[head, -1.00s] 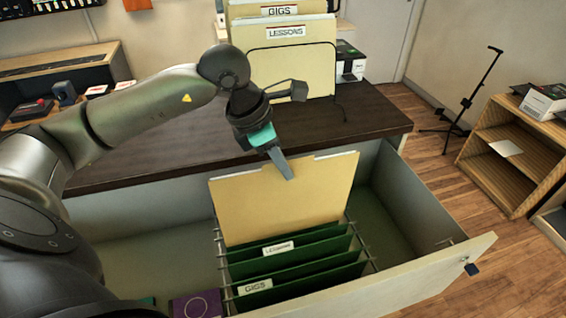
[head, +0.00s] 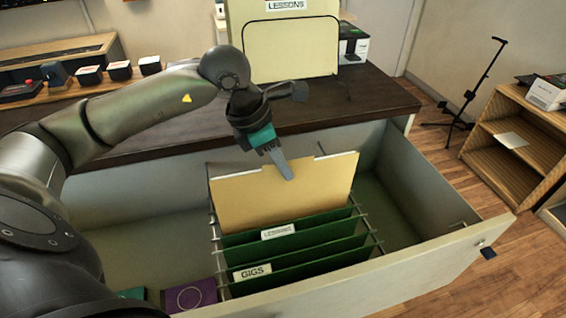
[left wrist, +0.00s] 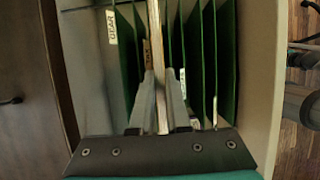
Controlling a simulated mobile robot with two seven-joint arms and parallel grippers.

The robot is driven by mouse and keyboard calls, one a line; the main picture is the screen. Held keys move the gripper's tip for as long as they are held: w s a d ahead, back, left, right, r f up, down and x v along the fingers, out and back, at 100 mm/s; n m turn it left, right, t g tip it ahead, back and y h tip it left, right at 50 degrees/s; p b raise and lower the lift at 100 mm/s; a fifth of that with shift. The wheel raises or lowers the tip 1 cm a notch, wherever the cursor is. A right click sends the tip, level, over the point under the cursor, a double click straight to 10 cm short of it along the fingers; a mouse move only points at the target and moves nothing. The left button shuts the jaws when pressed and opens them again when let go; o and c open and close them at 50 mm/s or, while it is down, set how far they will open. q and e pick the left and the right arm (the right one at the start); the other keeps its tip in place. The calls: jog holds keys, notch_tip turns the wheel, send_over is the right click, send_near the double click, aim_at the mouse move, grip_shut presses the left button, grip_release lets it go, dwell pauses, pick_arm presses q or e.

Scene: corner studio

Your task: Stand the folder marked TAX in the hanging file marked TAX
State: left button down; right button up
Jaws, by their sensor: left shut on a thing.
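My left gripper (head: 286,172) is shut on the top edge of a tan folder (head: 245,203), which stands upright in the open drawer. Its lower part is hidden behind the green hanging file marked LESSONS (head: 315,228). In the left wrist view the folder (left wrist: 155,45) shows edge-on between the fingers, among the green hanging files (left wrist: 226,60). A tab marked GEAR (left wrist: 111,27) is left of it. I cannot read a TAX mark or tell which file the folder is in. My right gripper is not in view.
The hanging file marked GIGS (head: 310,268) is nearest the drawer front (head: 400,280). A purple item (head: 189,297) lies in the drawer's left part. Behind, a rack holds tan folders, the front one marked LESSONS (head: 288,45), on the dark cabinet top (head: 345,105).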

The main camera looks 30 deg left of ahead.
aim_at(283, 181)
pick_arm(q)
jog(key=shift+f+b, duration=1.85)
jog(key=shift+f, duration=0.3)
jog(key=c, duration=0.8)
grip_release()
jog(key=shift+r, duration=0.1)
jog(key=p+v, duration=0.1)
jog(key=v, duration=1.4)
jog(key=shift+s+a, duration=0.1)
